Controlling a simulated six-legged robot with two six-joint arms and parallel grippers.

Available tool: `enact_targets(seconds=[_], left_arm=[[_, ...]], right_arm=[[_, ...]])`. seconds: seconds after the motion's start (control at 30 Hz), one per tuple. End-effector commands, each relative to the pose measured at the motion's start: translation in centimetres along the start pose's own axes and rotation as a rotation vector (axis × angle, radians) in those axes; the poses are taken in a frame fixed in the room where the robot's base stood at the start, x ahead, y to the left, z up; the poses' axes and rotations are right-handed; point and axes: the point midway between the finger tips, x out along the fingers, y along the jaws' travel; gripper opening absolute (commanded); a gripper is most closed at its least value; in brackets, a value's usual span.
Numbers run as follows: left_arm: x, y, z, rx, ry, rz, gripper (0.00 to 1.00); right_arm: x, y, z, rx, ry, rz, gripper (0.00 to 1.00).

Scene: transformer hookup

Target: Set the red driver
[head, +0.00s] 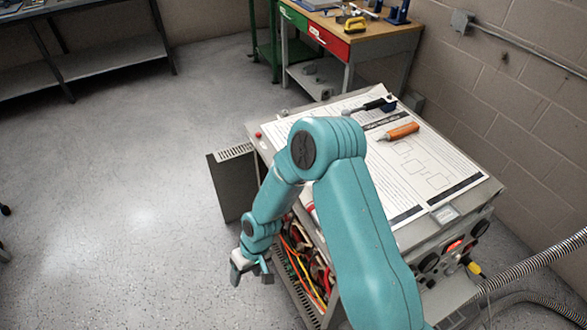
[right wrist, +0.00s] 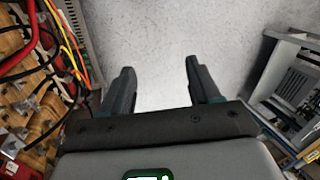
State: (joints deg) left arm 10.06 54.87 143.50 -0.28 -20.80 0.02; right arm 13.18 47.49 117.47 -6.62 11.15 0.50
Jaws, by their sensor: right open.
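My right gripper (head: 251,270) is in front of the open side of the grey cabinet (head: 258,140), low and to the left of it. In the right wrist view my right gripper (right wrist: 157,75) is open, with only bare floor between its fingers. No driver with a clearly red handle shows. An orange-handled tool (head: 402,131) and a black-handled tool (head: 372,105) lie on the paper sheet (head: 440,165) on the cabinet top. A small red piece (head: 311,210) shows beside my right arm, which hides most of it. My left gripper is out of view.
Red, orange and yellow cables (head: 297,262) fill the cabinet's open side; they also show at the left in the right wrist view (right wrist: 65,40). An open panel (head: 232,185) stands out from the cabinet. A workbench (head: 385,38) is behind. The floor at left is clear.

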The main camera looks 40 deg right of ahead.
Motion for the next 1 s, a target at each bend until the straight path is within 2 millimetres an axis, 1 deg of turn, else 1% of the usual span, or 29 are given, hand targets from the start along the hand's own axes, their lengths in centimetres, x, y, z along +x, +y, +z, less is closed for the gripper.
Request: enact_targets(seconds=[0.03,0.1,0.27,0.37,0.47,0.57,0.6,0.67,0.7,0.8,0.9,1.0], left_arm=[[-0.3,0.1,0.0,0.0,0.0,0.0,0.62],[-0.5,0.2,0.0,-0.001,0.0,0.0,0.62],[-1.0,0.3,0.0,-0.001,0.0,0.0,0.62],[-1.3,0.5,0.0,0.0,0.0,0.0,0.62],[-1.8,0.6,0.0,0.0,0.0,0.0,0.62],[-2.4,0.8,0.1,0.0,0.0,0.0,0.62],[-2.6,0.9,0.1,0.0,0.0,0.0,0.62],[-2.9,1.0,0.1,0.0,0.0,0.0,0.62],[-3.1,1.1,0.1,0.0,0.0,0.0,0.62],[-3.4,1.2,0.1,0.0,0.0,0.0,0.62],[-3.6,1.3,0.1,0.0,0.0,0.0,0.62],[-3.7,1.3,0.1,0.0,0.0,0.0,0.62]], right_arm=[[-1.1,0.4,-1.3,-0.001,0.008,0.008,0.62],[-2.5,1.1,-2.8,-0.003,0.01,0.019,0.62],[-6.1,2.9,-6.2,-0.002,0.016,0.051,0.62],[-9.0,4.2,-8.2,0.001,0.019,0.078,0.62],[-12.9,5.9,-10.2,0.009,0.023,0.113,0.62],[-18.5,8.0,-12.2,0.029,0.028,0.163,0.62],[-21.1,8.9,-12.8,0.042,0.028,0.185,0.62],[-25.0,10.2,-13.3,0.064,0.028,0.218,0.62],[-27.3,11.0,-13.5,0.08,0.025,0.237,0.62],[-32.4,12.5,-13.2,0.121,0.02,0.278,0.62],[-35.9,13.3,-12.7,0.152,0.015,0.304,0.62],[-37.6,13.7,-12.2,0.17,0.011,0.316,0.62]])
